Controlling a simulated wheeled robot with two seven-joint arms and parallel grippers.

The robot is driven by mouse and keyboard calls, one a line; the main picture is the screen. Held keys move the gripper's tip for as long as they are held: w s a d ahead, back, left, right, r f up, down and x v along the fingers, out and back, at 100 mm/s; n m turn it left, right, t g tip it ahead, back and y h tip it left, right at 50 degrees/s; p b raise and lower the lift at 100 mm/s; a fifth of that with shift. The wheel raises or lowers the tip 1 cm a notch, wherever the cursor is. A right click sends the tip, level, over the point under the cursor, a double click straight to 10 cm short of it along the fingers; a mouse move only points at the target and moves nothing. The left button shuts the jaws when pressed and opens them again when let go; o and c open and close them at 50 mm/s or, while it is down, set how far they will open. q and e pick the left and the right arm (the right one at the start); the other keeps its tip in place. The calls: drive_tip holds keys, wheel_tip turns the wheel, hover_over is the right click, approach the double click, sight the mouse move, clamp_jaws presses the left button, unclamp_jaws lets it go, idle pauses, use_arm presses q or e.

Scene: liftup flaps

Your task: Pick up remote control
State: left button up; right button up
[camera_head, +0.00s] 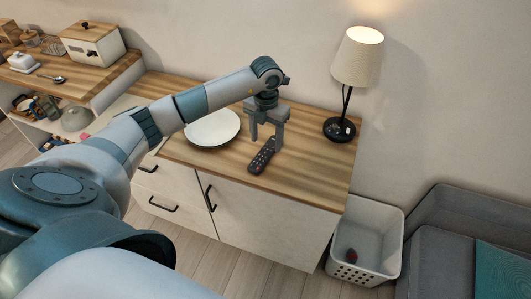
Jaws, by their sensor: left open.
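A dark remote control (262,157) with small buttons lies on the wooden top of the cabinet (310,178), near its front edge. My left gripper (265,143) is open and points down, with its fingers at the far end of the remote. Whether the fingers touch the remote or hover above it, I cannot tell. My left arm reaches in from the left and covers part of the cabinet top. My right gripper is not in view.
A white plate (213,129) lies left of the remote, partly behind my arm. A lit table lamp (357,60) stands at the back right. A white basket (372,235) is on the floor beside a grey sofa (440,230). Cabinet top right of the remote is clear.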

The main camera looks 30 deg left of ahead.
sight(266, 152)
use_arm(q)
drive_tip(key=shift+s+f+p, duration=0.15)
drive_tip(key=shift+f+p, duration=0.2)
wheel_tip(266, 152, down, 3)
drive_tip(key=shift+s+p, duration=0.1)
drive_tip(key=shift+p, duration=0.5)
drive_tip(key=shift+f, duration=0.4)
drive_tip(key=c, duration=1.2)
drive_tip(key=shift+r, duration=0.2)
